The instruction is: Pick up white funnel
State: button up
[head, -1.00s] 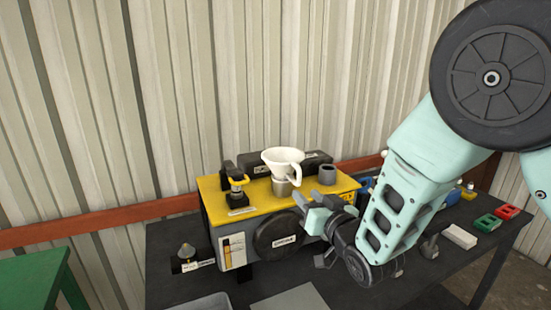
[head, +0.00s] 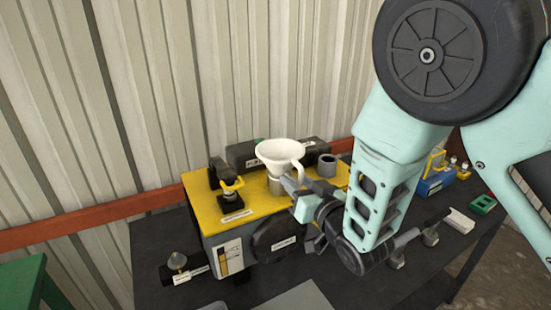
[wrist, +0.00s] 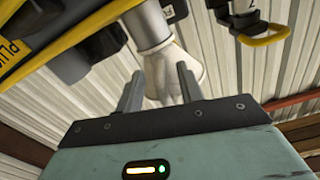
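The white funnel (head: 282,152) stands upright with its wide mouth up, on a short grey cylinder (head: 276,184) on top of the yellow-topped box. Its handle is on the right side. My gripper (head: 299,184) is at the funnel's lower right, over the front edge of the box. In the wrist view, my gripper's two fingers (wrist: 160,68) are spread apart. The white funnel (wrist: 163,62) shows between and beyond them, with its grey support above it. I cannot tell whether a finger touches the funnel.
The yellow-topped box (head: 211,218) stands on a dark table (head: 165,238). A black device with a yellow part (head: 231,197) is left of the funnel. A grey ring-shaped piece (head: 326,166) is right, and a dark case (head: 240,154) lies behind. The corrugated wall is close behind.

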grip_shut()
jog(key=shift+r, duration=0.1)
dwell(0.3)
